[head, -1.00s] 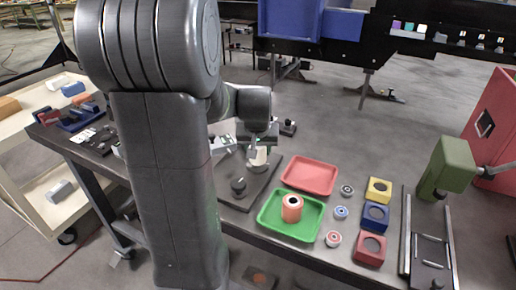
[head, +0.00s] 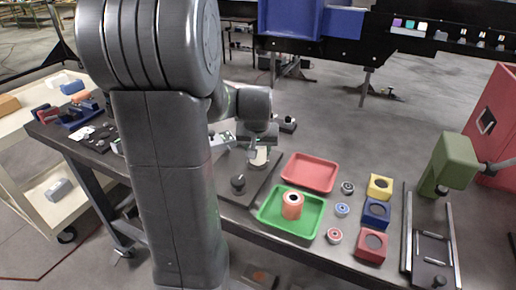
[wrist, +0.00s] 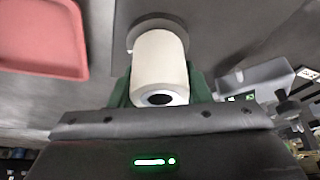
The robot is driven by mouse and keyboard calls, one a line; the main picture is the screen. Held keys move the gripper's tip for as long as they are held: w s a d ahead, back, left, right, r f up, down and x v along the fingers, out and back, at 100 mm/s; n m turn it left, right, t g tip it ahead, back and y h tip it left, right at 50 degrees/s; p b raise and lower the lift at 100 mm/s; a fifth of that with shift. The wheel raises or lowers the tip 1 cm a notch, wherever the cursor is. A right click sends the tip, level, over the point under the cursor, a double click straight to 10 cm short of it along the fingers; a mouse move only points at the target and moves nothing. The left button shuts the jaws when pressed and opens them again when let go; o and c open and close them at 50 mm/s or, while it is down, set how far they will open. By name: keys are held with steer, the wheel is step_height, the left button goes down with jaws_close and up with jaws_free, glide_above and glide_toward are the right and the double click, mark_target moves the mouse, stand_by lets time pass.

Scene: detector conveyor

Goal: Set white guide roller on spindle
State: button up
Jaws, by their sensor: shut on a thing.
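The white guide roller (wrist: 160,62) is between the fingers of my gripper (wrist: 159,88) in the wrist view. Its near end shows a dark bore. In the head view the roller (head: 260,156) is upright under my gripper (head: 258,146), over the dark plate (head: 231,193). A grey round base (wrist: 150,22) shows right behind the roller's far end in the wrist view. The spindle itself is hidden, and I cannot tell whether the roller is around it or touching the base. My gripper is shut on the roller.
A dark knob (head: 238,182) stands on the plate's near part. To the right are a red tray (head: 311,172) and a green tray (head: 272,222) holding a salmon roller (head: 292,205). Small round parts, coloured blocks and a rail fixture (head: 431,245) lie further right.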

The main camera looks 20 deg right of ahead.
steer(key=o, duration=1.7)
step_height(320, 180, up, 9)
steer(key=p, duration=0.6)
steer(key=shift+p, duration=0.35)
steer(key=shift+f, duration=0.1)
step_height(320, 180, down, 8)
steer(key=b, duration=0.6)
